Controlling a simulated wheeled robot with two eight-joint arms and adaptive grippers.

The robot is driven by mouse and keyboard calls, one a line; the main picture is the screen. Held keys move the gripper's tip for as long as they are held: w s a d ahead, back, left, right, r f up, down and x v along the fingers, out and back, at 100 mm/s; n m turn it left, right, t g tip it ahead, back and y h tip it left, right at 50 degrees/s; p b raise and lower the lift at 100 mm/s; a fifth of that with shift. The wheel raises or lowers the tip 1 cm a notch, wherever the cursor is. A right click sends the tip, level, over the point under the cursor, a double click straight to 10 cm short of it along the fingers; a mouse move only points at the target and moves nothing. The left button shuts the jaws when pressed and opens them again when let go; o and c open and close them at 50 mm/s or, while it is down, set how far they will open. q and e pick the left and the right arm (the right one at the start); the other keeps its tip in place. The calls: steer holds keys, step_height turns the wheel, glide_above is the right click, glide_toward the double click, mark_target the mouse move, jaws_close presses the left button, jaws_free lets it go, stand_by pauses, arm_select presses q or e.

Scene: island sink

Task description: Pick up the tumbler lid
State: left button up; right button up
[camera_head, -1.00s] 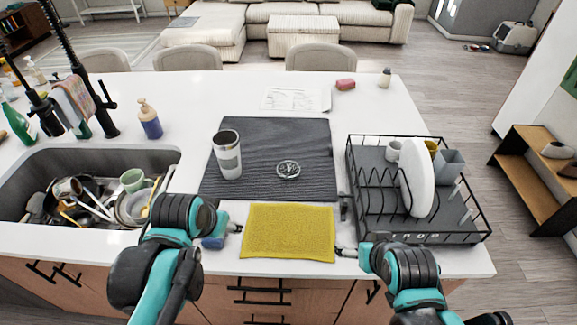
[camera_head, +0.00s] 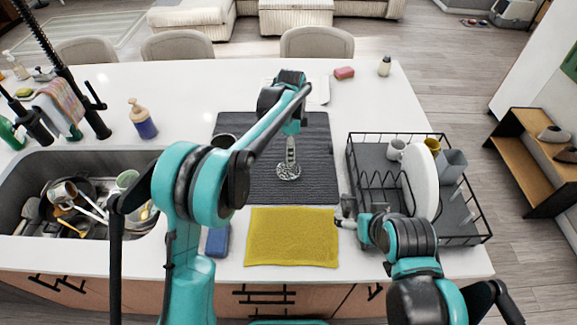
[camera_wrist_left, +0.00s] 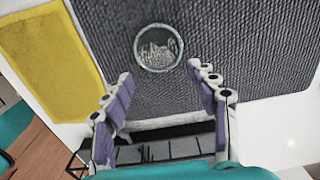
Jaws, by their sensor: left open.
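The tumbler lid (camera_head: 288,172) is a small round disc with a clear or silvery patterned face. It lies flat on the dark ribbed mat (camera_head: 315,150). My left gripper (camera_head: 290,153) is over the mat at the lid. In the left wrist view the lid (camera_wrist_left: 158,48) lies just beyond the open, empty fingers (camera_wrist_left: 160,75), roughly centred between them. The tumbler (camera_head: 224,138) is mostly hidden behind my left arm; only its top area shows. My right gripper (camera_head: 345,222) is low beside the yellow cloth; its finger opening is too small to judge.
The yellow cloth (camera_head: 290,237) lies in front of the mat, with a blue sponge (camera_head: 217,240) to its left. A black dish rack (camera_head: 462,235) with a white plate (camera_head: 420,180) stands at right. A full sink (camera_head: 30,180) is at left. The back counter is mostly clear.

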mark_target(288, 167)
arm_select(q)
step_height(288, 167, down, 3)
steer(key=shift+r+b, duration=0.1)
steer(key=shift+b, duration=0.25)
steer(key=f, duration=0.1)
steer(key=f+b, duration=0.1)
steer(key=f, duration=0.2)
steer(key=shift+a+f, duration=0.1)
steer(key=shift+a, duration=0.25)
steer(key=shift+f, duration=0.5)
steer(key=shift+r, duration=0.1)
steer(key=shift+c, duration=0.9)
steer(key=c, duration=1)
